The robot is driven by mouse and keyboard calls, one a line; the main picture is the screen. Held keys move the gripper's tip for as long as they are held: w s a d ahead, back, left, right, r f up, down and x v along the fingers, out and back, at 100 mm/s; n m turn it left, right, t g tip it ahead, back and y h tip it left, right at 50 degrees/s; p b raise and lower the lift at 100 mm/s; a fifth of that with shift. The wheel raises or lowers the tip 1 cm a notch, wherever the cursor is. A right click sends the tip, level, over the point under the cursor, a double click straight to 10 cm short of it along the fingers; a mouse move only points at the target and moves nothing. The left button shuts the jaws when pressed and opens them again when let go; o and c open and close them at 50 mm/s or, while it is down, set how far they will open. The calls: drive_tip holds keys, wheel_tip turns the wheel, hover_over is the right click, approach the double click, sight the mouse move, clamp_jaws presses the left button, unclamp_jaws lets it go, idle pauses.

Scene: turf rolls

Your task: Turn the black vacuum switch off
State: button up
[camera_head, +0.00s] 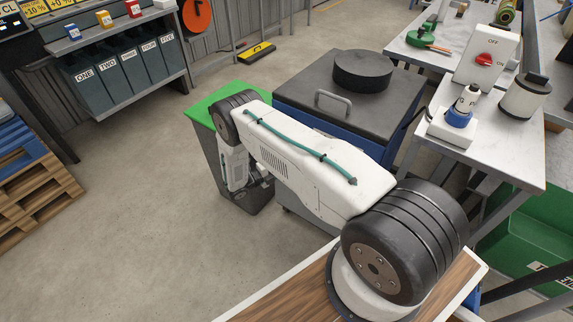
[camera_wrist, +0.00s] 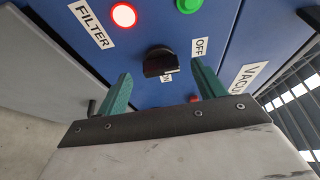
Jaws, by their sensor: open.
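The black vacuum switch (camera_wrist: 160,62) is a rotary knob on a blue panel (camera_wrist: 215,25) in the wrist view. An OFF label (camera_wrist: 200,46) is right of it, and a partly covered ON label (camera_wrist: 166,77) is just below it. I cannot tell which label the knob points at. My gripper (camera_wrist: 160,69) is open, with one teal finger on each side of the knob. The fingers look apart from it, though depth is unclear. In the head view my gripper is mostly hidden behind my arm, beside the blue cabinet (camera_head: 377,143), and the switch is hidden.
The panel has a lit red lamp (camera_wrist: 124,15) by a FILTER label (camera_wrist: 92,24), a green button (camera_wrist: 189,5), a red button (camera_wrist: 194,98) and a VACUUM label (camera_wrist: 248,78). A green-topped bin (camera_head: 203,110) stands close to my gripper. Another red OFF/ON switch (camera_head: 487,60) is on the bench.

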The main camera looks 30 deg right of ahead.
drive_tip(key=shift+w+a, duration=0.15)
drive_tip(key=shift+a, duration=2.65)
